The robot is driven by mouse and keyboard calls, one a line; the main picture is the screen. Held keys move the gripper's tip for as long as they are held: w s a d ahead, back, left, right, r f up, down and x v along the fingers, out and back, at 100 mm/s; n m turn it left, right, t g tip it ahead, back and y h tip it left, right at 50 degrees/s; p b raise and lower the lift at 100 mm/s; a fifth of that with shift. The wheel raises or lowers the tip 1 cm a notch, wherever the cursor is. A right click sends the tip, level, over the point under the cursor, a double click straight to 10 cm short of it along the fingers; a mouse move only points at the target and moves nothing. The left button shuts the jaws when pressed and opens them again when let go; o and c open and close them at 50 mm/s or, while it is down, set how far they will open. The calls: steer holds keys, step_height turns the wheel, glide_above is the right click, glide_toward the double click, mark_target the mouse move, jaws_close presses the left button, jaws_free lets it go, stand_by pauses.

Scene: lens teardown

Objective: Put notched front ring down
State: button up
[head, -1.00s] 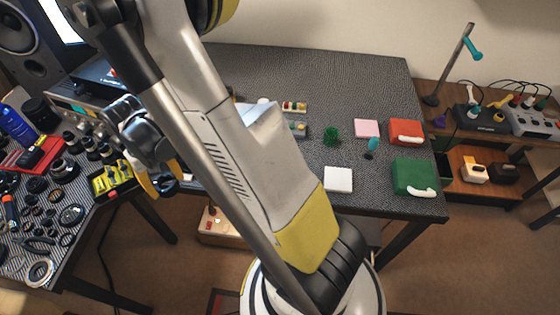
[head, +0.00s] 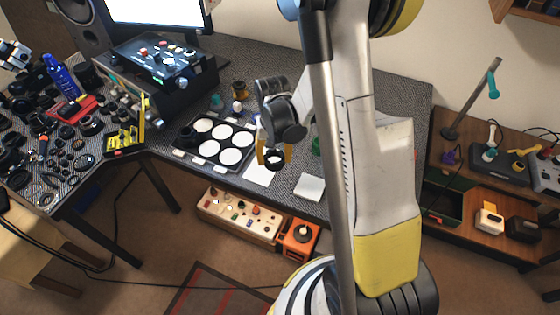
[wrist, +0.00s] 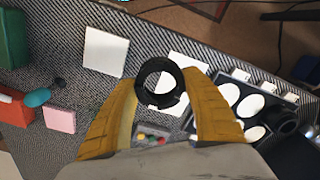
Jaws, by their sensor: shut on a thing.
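The notched front ring (wrist: 141,83) is a black ring held between the yellow fingers of my gripper (wrist: 160,92) in the wrist view. My gripper is shut on it, with one finger on each side. In the head view my gripper (head: 274,155) is over the front part of the desk, and the dark ring (head: 275,163) shows between its fingers. Beneath it is a white sheet (head: 258,174), which also shows behind the ring in the wrist view (wrist: 188,60). The ring appears above the surface; its exact height cannot be told.
A black tray with white round pads (head: 231,156) lies left of my gripper, with a black lens part at its left end. A white square pad (head: 309,187) lies to the right. Green, red and pink items (wrist: 60,118) lie farther along the desk.

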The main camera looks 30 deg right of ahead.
steer(key=w+d+f+b, duration=0.1)
steer(key=w+f, duration=0.1)
steer(key=w, duration=0.1)
steer(key=w+d+f+b, duration=0.1)
steer(key=w+f, duration=0.1)
steer(key=w, duration=0.2)
steer(key=w+d+f+b, duration=0.1)
steer(key=w+f, duration=0.1)
steer(key=w, duration=0.1)
steer(key=shift+w+d+f, duration=0.15)
steer(key=shift+d+f, duration=0.15)
steer(key=shift+f, duration=0.05)
steer(key=shift+f+b, duration=0.8)
steer(key=shift+f, duration=1.1)
steer(key=shift+f, duration=0.2)
steer(key=o, duration=1.4)
steer(key=shift+r, duration=0.1)
